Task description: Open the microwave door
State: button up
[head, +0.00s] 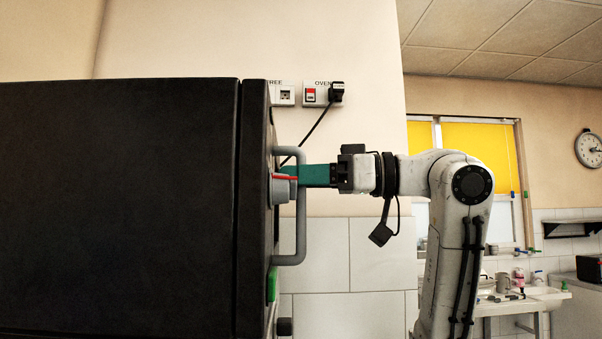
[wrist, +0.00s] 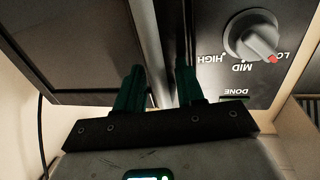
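The microwave (head: 120,210) is a large dark box filling the left of the head view, seen from its side. Its door looks shut, and the door's dark window (wrist: 85,45) shows in the wrist view. A grey vertical bar handle (head: 302,235) stands out from the front; it also shows in the wrist view (wrist: 152,45). My gripper (head: 292,174) reaches the handle from the right at its upper part. In the wrist view its green fingers (wrist: 158,80) are apart, with the handle bar between them. Whether they press on the bar cannot be told.
A grey dial (head: 281,188) with a red pointer sits beside the handle; in the wrist view the dial (wrist: 252,38) is right of the fingers. A green button (head: 271,284) is lower on the front. A wall socket (head: 317,95) with a black cable is behind. Right of the front looks free except for my arm.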

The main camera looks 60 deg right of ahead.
grip_shut()
dwell(0.4)
